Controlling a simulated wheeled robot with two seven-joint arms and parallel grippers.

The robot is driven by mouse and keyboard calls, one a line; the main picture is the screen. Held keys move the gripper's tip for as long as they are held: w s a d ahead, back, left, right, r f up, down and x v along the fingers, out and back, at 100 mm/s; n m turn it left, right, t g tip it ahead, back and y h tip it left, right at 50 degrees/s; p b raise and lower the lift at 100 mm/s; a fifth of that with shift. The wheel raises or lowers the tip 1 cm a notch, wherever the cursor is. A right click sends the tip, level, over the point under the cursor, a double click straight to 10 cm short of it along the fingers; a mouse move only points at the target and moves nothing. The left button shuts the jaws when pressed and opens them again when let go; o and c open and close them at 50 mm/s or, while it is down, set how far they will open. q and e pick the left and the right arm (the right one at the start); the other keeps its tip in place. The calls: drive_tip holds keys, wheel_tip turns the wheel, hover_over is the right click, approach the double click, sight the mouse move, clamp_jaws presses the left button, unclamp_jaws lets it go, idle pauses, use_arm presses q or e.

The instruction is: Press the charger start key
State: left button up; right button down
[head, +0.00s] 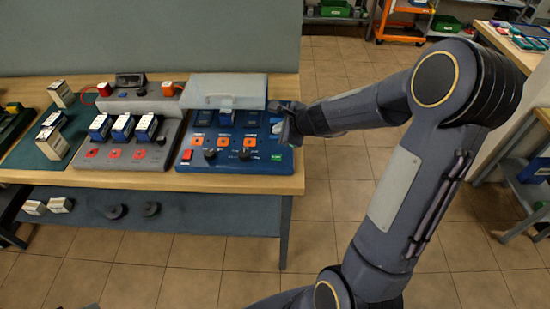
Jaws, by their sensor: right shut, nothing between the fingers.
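The blue charger (235,168) sits on the right end of the wooden bench. A green key (278,157) is at its front right corner and a red key (187,155) at its left. Orange squares and dark round knobs lie between them; labels are too small to read. My right gripper (279,128) is shut and empty. It shows over the charger's right edge, behind the green key in the picture. I cannot tell whether it touches the charger. My left gripper is out of view.
A translucent raised lid (225,90) stands at the charger's back. A grey unit (132,157) with several blue-and-white batteries (122,127) is to its left. White boxes (53,143) stand on a green mat. A lower shelf (180,212) runs below. Floor (315,195) right of the bench is clear.

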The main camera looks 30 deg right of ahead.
sight(279, 159)
drive_tip(key=shift+f+b, duration=4.25)
drive_tip(key=shift+f, duration=0.15)
drive_tip(key=shift+f, duration=0.1)
drive_tip(key=shift+f+b, duration=0.3)
drive_tip(key=shift+b, duration=0.15)
drive_tip(key=shift+f+b, duration=0.4)
drive_tip(key=shift+r, duration=0.15)
drive_tip(key=shift+r+p, duration=0.65)
drive_tip(key=shift+p, duration=0.15)
drive_tip(key=shift+r, duration=0.1)
wheel_tip(279, 159, up, 5)
drive_tip(key=p, duration=0.5)
